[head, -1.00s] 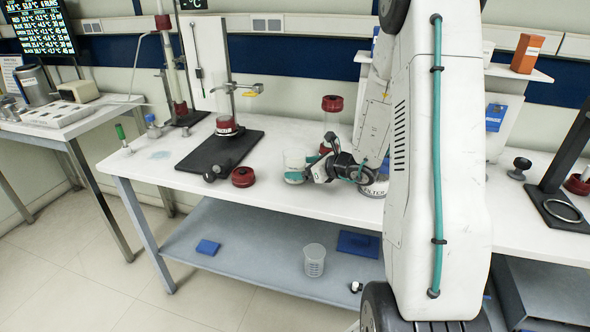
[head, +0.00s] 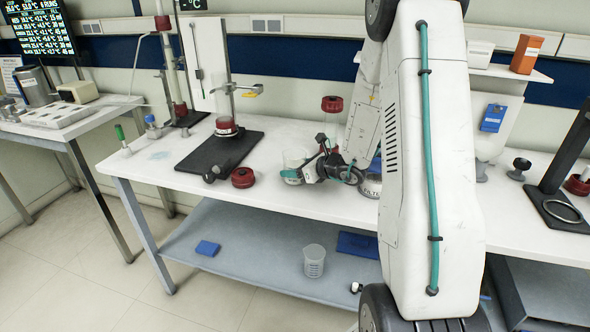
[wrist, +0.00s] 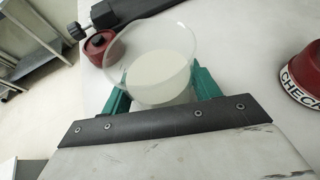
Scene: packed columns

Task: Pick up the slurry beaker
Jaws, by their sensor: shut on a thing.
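The slurry beaker (wrist: 158,72) is a clear glass beaker with pale, milky contents, in the middle of the wrist view. My gripper (wrist: 160,92) has its two green fingers shut on the beaker's opposite sides. In the head view the beaker (head: 294,160) is at the front middle of the white bench, with my gripper (head: 300,177) reaching it from the right. The beaker looks upright. Whether its base touches the bench I cannot tell.
A red-capped piece (head: 332,104) stands behind my gripper. A filter container (head: 371,186) is close on the right. The bench's front edge is near.

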